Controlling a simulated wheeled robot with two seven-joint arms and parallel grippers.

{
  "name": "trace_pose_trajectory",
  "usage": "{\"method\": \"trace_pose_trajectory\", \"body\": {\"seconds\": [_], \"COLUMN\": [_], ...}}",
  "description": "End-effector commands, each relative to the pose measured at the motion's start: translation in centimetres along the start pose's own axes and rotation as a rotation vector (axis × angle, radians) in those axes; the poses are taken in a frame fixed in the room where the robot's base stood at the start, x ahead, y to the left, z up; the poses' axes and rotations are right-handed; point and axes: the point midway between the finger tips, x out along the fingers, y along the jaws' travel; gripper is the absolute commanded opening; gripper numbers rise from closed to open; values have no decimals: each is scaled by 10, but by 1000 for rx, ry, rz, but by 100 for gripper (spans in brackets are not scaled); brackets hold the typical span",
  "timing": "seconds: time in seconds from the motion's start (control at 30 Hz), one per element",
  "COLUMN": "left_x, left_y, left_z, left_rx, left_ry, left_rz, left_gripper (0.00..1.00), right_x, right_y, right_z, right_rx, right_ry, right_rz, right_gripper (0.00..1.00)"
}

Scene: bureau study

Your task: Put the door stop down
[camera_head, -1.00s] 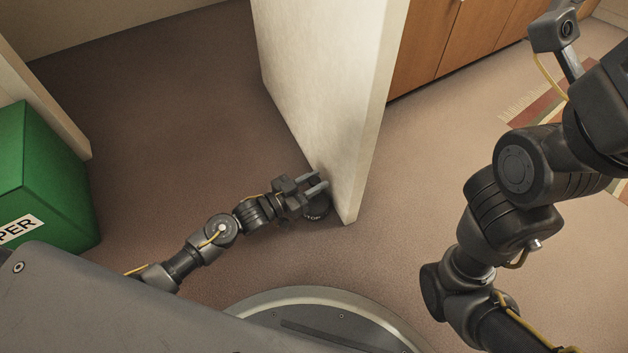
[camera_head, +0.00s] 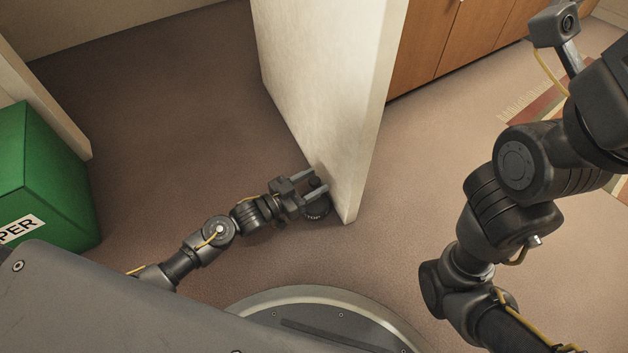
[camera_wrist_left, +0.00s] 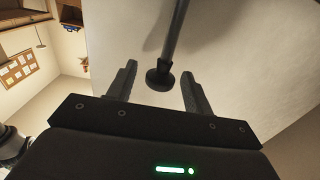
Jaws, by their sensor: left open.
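In the left wrist view a dark rod with a round end (camera_wrist_left: 160,78), apparently the stop's stem, shows between the open fingers (camera_wrist_left: 159,70), with gaps on both sides. Whether the base touches the door I cannot tell. My right gripper is out of view.
A green paper bin (camera_head: 45,185) stands at the left by a pale upright panel. Wooden cabinets (camera_head: 450,35) and a striped rug (camera_head: 545,100) lie beyond the door. Carpet is clear left of the door. My right arm fills the right side.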

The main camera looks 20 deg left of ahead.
Motion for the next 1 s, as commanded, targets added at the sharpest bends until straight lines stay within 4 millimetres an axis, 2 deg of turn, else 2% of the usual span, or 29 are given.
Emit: {"method": "trace_pose_trajectory", "body": {"seconds": [0.03,0.3,0.5,0.7,1.0], "left_x": [-9,-67,-99,-111,-112], "left_y": [0,0,0,0,0], "left_z": [-4,-5,-4,-2,-1], "left_rx": [0,0,1,0,0], "left_ry": [-5,-6,-2,0,0], "left_rz": [-1,-1,-1,0,0], "left_gripper": [51,51,51,51,51], "right_x": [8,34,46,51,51], "right_y": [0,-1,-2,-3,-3], "right_z": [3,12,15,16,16], "right_rx": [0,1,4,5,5], "right_ry": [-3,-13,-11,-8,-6], "right_rz": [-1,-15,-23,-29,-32], "right_gripper": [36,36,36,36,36]}}
